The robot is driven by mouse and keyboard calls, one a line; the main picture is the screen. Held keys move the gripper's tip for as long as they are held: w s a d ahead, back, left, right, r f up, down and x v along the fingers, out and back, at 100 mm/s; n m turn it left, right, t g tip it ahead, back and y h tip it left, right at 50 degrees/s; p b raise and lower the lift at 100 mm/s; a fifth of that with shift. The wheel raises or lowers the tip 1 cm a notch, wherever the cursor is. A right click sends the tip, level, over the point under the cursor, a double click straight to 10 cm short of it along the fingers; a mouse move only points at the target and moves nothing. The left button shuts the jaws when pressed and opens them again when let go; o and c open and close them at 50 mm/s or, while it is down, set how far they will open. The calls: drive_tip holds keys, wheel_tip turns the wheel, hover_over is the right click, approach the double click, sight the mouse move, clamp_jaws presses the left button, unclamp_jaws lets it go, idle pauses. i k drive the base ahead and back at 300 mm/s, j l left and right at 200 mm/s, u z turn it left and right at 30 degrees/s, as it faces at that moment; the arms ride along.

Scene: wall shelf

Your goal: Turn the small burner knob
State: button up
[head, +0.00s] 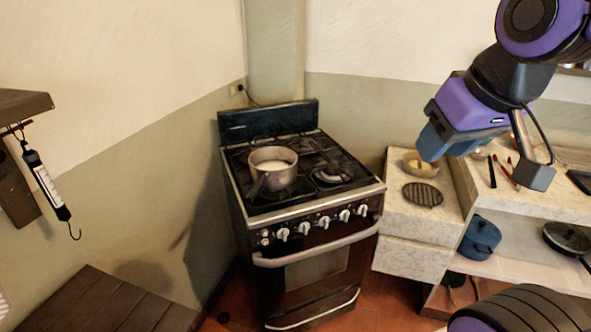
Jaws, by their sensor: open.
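A dark stove (310,240) stands against the corner. A row of several white knobs runs along its front panel, including a leftmost one (283,234), a middle one (323,222) and a rightmost one (362,210). I cannot tell which knob belongs to the small burner, and their markings are too small to read. A metal pot (273,168) with whitish contents sits on the left side of the cooktop. My gripper (486,160) is open, raised at the upper right over the counter, well apart from the knobs. Nothing shows between its fingers.
A pale stone counter (400,225) stands right of the stove, with a bowl (420,163) and a round dark grate (423,194). A blue pot (480,238) and a dark pan (567,238) are on a lower shelf. A wooden surface (95,305) is at front left. The space before the knobs looks clear.

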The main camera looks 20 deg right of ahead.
sight(304, 227)
drive_tip(key=k+j, duration=0.1)
drive_tip(key=k, duration=0.25)
drive_tip(key=k+j+z, duration=0.15)
drive_tip(key=k, duration=0.2)
drive_tip(key=i+u, duration=0.15)
drive_tip(key=i, duration=0.3)
drive_tip(key=i+l+u, duration=0.2)
drive_tip(key=i, duration=0.2)
drive_tip(key=i+l+u, duration=0.15)
drive_tip(key=i, duration=0.3)
drive_tip(key=l+u, duration=0.15)
drive_tip(key=u, duration=0.25)
drive_tip(key=k+l+u, duration=0.1)
drive_tip(key=u, duration=0.35)
drive_tip(key=k+l+u, duration=0.3)
drive_tip(key=k+l, duration=0.2)
drive_tip(key=k+l+u, duration=0.3)
drive_tip(key=k+l, duration=0.45)
drive_tip(key=k, duration=0.05)
